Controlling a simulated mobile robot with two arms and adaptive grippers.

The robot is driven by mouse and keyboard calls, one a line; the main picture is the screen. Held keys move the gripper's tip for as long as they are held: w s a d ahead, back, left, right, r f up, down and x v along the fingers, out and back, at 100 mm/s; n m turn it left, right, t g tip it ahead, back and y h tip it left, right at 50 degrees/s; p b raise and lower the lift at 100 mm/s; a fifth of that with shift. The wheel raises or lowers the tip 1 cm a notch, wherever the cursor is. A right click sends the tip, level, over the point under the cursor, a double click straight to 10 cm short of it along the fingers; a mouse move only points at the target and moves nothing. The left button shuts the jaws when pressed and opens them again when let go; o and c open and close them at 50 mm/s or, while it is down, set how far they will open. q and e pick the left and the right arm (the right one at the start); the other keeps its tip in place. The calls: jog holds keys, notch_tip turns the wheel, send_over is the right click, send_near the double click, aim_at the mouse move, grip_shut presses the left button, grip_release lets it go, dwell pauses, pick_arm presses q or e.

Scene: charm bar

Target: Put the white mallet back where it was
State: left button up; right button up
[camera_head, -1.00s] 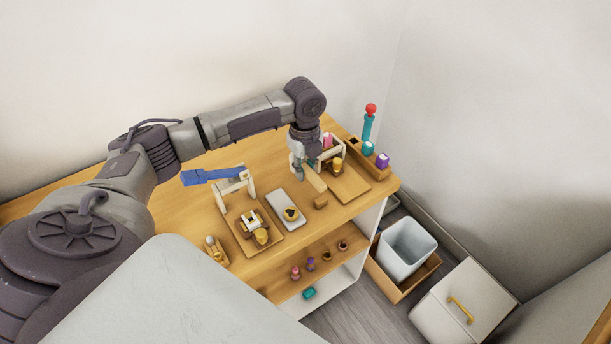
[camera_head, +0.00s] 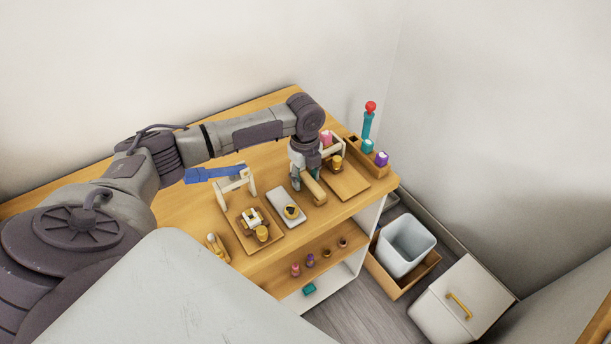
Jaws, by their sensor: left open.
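A pale cream, mallet-like piece (camera_head: 312,189) lies on the wooden table, just below my left gripper; I take it to be the white mallet, though its far end is hidden by the gripper. My left gripper (camera_head: 302,180) is open, with its fingers pointing down at the far end of this piece. I cannot tell whether the fingers touch it. My right gripper is not in view.
A wooden board (camera_head: 347,184) lies right of the gripper, near a white stand (camera_head: 341,147). A white tray (camera_head: 287,207) and another board (camera_head: 236,226) lie left. A blue piece (camera_head: 208,174) rests by the left white stand. A teal tool with a red knob (camera_head: 368,122) stands back right.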

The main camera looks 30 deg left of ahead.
aim_at(305, 174)
pick_arm(q)
notch_tip(305, 174, up, 12)
jog(key=b, duration=0.1)
jog(key=shift+r, duration=0.15)
dwell(0.3)
jog(key=shift+a, duration=0.1)
